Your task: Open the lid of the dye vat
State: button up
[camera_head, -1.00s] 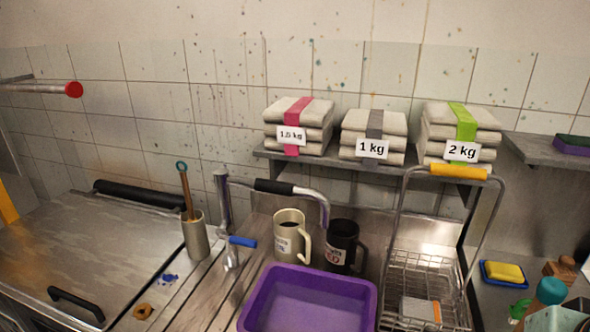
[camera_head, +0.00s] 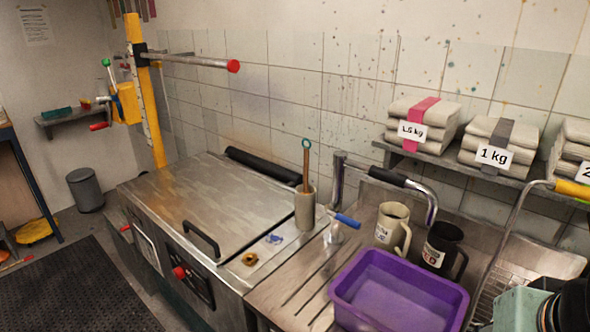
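The dye vat (camera_head: 190,285) is a steel unit at the left of the counter. Its flat, stained steel lid (camera_head: 215,200) lies shut on top. A black bar handle (camera_head: 202,240) is on the lid's front part. A thick black roll-like bar (camera_head: 262,170) runs along the lid's back edge. The vat's front has a dark panel with a red knob (camera_head: 180,272).
A holder with a wooden-handled tool (camera_head: 305,208) stands right of the lid. A tan piece (camera_head: 250,259) and blue scraps (camera_head: 275,239) lie nearby. A red-tipped rail (camera_head: 200,62) extends from a yellow post (camera_head: 146,100). A purple basin (camera_head: 400,290) is right. Floor mat (camera_head: 75,290) is clear.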

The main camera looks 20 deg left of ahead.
aim_at(219, 205)
jog(key=u, duration=1.6)
jog(key=i+j+z, duration=0.15)
jog(key=i+j, duration=0.35)
jog(key=i, duration=0.1)
